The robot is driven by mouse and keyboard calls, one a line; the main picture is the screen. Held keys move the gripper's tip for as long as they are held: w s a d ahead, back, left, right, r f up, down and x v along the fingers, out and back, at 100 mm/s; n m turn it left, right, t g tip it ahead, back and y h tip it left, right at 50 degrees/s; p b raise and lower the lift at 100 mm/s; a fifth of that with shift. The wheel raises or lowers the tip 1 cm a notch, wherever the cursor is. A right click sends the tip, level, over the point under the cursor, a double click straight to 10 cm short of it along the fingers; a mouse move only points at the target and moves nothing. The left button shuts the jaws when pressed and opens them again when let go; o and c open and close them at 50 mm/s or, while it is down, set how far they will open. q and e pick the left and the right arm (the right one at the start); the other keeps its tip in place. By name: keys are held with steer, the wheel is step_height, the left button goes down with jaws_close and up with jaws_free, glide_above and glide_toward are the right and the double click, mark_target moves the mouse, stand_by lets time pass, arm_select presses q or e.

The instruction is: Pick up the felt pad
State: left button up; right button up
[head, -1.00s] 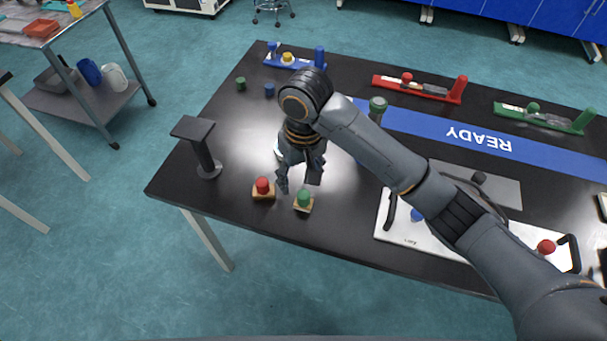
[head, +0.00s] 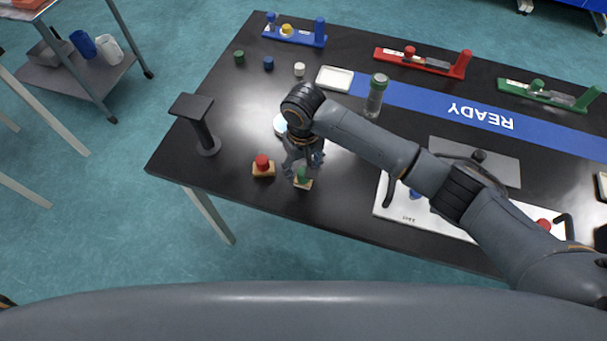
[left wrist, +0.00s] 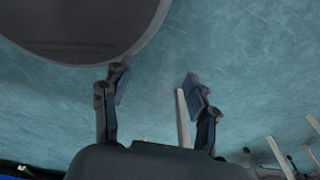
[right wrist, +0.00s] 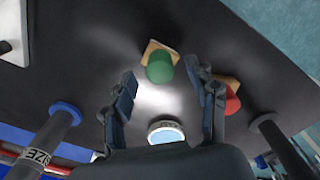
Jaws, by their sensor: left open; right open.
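Two small tan pads with knobs lie near the table's front edge: one with a green knob (head: 302,181) and one with a red knob (head: 262,163). I cannot tell which of them is the felt pad. My right gripper (head: 303,167) is open just above the green-knobbed pad. In the right wrist view the green knob (right wrist: 160,69) shows beyond and between the spread fingertips, with the red knob (right wrist: 232,101) beside the right-hand finger. I cannot tell whether the fingers touch anything. My left gripper (left wrist: 156,80) is open and empty, with floor behind it.
A black stand (head: 200,124) rises left of the pads. A round white-rimmed dish (head: 280,124) lies behind my right gripper. A clear green-capped cylinder (head: 375,95) and a white tray (head: 335,78) stand farther back. A white plate with black handles (head: 400,207) lies to the right.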

step_height(320, 180, down, 3)
steer(key=shift+r, duration=0.15)
steer(key=c, duration=0.6)
jaws_close()
arm_select(q)
steer(key=shift+s+r, duration=0.15)
steer(key=shift+s, duration=0.75)
